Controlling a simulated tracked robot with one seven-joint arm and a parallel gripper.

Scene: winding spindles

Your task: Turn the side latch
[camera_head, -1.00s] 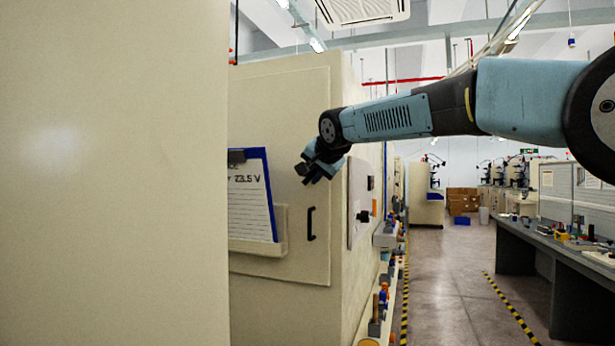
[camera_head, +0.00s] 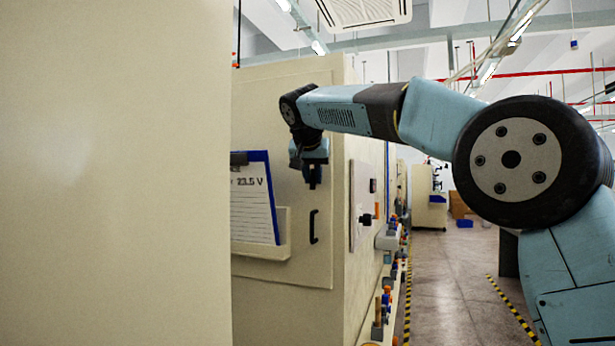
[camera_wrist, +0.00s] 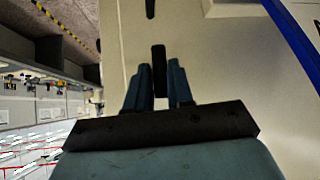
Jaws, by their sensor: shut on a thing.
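The side latch (camera_wrist: 158,58) is a short black bar on the cream cabinet door. In the wrist view it stands between the two blue-grey fingers of my gripper (camera_wrist: 158,88), in line with them and reaching beyond their tips. My gripper is shut on it. In the head view my gripper (camera_head: 313,184) points down at the door (camera_head: 270,125), above the black door handle (camera_head: 314,226); the latch cannot be made out there. The handle also shows at the top of the wrist view (camera_wrist: 150,8), apart from the fingers.
A clipboard (camera_head: 253,205) with a blue back sits in a cream holder (camera_head: 268,252) left of the handle. A cream wall (camera_head: 115,170) fills the left of the head view. A side panel with a black knob (camera_head: 366,219) is right of the door. The aisle (camera_head: 445,275) is clear.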

